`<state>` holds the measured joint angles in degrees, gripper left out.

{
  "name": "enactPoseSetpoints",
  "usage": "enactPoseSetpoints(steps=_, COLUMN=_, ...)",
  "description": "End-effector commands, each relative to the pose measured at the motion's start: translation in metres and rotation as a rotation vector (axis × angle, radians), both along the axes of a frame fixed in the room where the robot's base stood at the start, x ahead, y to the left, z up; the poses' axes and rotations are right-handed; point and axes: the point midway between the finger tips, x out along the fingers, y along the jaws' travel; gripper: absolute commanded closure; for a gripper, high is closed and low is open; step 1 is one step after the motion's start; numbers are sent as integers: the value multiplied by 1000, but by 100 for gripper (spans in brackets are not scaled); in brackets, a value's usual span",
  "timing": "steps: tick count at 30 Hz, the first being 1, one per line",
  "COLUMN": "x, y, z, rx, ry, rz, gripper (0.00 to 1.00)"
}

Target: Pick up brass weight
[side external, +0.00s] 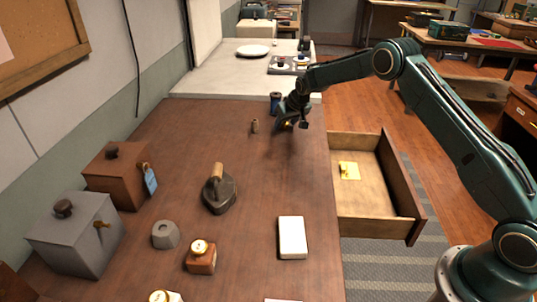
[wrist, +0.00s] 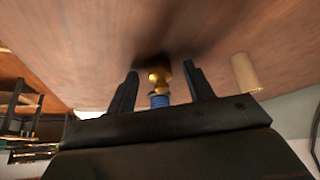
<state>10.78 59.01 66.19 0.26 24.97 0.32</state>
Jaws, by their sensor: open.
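The brass weight (wrist: 159,79) is a small golden knobbed piece on the wooden counter, seen in the wrist view between the two fingers of my gripper (wrist: 160,68). The fingers are open, with a gap on each side of it. In the side view my gripper (side external: 286,122) is low over the far right part of the counter, and only a small golden glint of the weight shows by the fingers; the rest is hidden.
A blue spool (side external: 276,100) stands just behind my gripper, and a small tan cylinder (side external: 254,126) stands to its left. A flat iron (side external: 219,190) and a white box (side external: 292,237) are nearer. An open drawer (side external: 375,203) juts out at right.

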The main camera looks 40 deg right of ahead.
Motion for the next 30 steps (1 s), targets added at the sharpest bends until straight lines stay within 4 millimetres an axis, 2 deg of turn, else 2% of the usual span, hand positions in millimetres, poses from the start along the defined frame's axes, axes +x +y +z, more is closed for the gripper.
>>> enactPoseSetpoints(steps=6, x=0, y=0, z=0, rx=0, ry=0, rz=0, gripper=48)
enactPoseSetpoints(steps=8, x=0, y=0, z=0, rx=0, ry=0, rz=0, gripper=58)
enactPoseSetpoints(steps=14, x=0, y=0, z=0, rx=0, ry=0, rz=0, gripper=97)
enactPoseSetpoints(steps=23, x=0, y=0, z=2, rx=0, ry=-2, rz=0, gripper=99)
enactPoseSetpoints(steps=30, x=1, y=0, z=14, rx=-1, ry=-3, rz=0, gripper=99)
